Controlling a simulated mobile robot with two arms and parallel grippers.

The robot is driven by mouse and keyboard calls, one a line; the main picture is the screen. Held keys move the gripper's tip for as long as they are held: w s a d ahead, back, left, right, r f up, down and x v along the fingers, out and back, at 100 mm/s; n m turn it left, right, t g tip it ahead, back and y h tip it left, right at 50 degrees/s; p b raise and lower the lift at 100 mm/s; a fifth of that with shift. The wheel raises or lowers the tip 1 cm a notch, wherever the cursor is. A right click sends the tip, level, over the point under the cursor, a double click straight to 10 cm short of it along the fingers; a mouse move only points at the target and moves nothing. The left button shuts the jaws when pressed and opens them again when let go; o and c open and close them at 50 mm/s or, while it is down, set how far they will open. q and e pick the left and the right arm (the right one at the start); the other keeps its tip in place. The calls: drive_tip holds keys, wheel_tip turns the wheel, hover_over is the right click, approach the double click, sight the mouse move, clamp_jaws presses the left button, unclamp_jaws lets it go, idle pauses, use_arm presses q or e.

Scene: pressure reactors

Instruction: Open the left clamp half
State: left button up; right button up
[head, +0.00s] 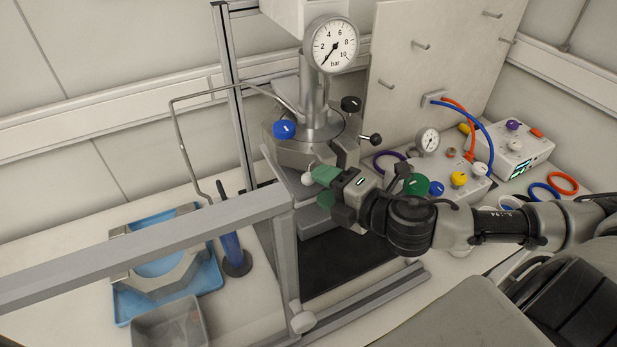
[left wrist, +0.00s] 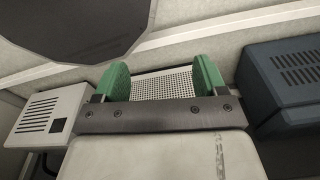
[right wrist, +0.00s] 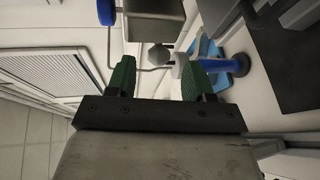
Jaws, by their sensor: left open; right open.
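The reactor (head: 315,105) stands upright near the picture's middle in the head view, with a round gauge on top. A grey clamp body (head: 290,152) sits around its lid; I cannot clearly tell its halves apart. My right gripper (head: 320,186) is open at the front of the clamp, with its green fingers apart. In the right wrist view my right gripper (right wrist: 159,79) has a grey knob-like end (right wrist: 159,55) showing between its fingers; I cannot tell whether they touch. My left gripper (left wrist: 162,80) is open and empty in the left wrist view, out of the head view.
A grey rail frame (head: 150,250) crosses in front of the reactor. A blue tray (head: 208,278) holding a grey octagonal part (head: 178,278), a grey bin (head: 150,330) and a blue tool on a round base (head: 237,262) stand left. Knobbed devices with hoses (head: 510,150) stand right.

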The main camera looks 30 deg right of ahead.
sight(308, 180)
drive_tip(key=shift+p+x, duration=0.7)
drive_tip(key=shift+x, duration=1.55)
drive_tip(key=shift+a, duration=0.15)
drive_tip(key=shift+r, duration=0.1)
clamp_jaws()
